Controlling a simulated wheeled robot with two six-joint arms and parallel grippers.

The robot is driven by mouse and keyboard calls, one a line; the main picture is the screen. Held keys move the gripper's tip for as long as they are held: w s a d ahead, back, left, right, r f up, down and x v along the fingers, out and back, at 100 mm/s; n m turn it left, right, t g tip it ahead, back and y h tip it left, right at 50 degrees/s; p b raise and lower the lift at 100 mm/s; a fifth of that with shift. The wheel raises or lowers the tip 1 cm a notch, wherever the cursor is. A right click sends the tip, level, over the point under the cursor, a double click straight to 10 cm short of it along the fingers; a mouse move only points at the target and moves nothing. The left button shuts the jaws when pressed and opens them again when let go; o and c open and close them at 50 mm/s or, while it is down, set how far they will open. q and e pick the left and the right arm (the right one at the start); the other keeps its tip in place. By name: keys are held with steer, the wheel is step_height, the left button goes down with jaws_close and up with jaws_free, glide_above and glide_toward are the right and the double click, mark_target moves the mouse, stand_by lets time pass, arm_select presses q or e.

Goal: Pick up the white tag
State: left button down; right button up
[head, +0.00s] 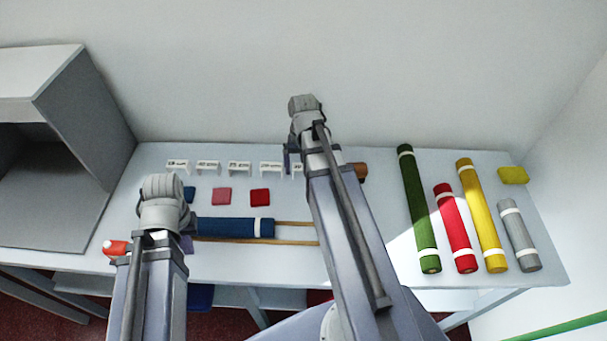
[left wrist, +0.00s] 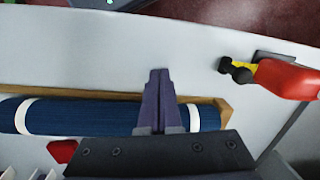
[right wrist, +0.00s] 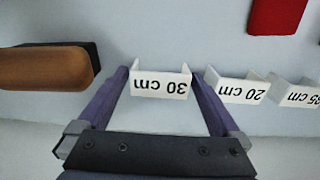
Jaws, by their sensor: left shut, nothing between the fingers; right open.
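Several white tags stand in a row along the back of the counter in the head view, one of them a white tag (head: 239,167) near the row's middle. In the right wrist view, the white tag reading "30 cm" (right wrist: 160,86) lies between the spread fingers of my right gripper (right wrist: 158,73), which is open. Whether the fingers touch it I cannot tell. The "20 cm" tag (right wrist: 236,88) and another tag (right wrist: 294,93) are beside it. My left gripper (left wrist: 160,72) is shut and empty over the blue roll (left wrist: 75,117); its purple fingers partly show in the head view (head: 186,243).
A brown-handled block (right wrist: 42,67) lies close beside the right gripper. Red (head: 260,196) and pink (head: 222,195) swatches lie in front of the tags. A red-handled tool (left wrist: 288,79) lies near the left gripper. Green (head: 417,205) and yellow (head: 480,210) rolls lie right. A grey cabinet (head: 85,110) stands left.

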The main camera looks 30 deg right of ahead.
steer(key=c, duration=1.1)
steer(key=shift+r, duration=0.15)
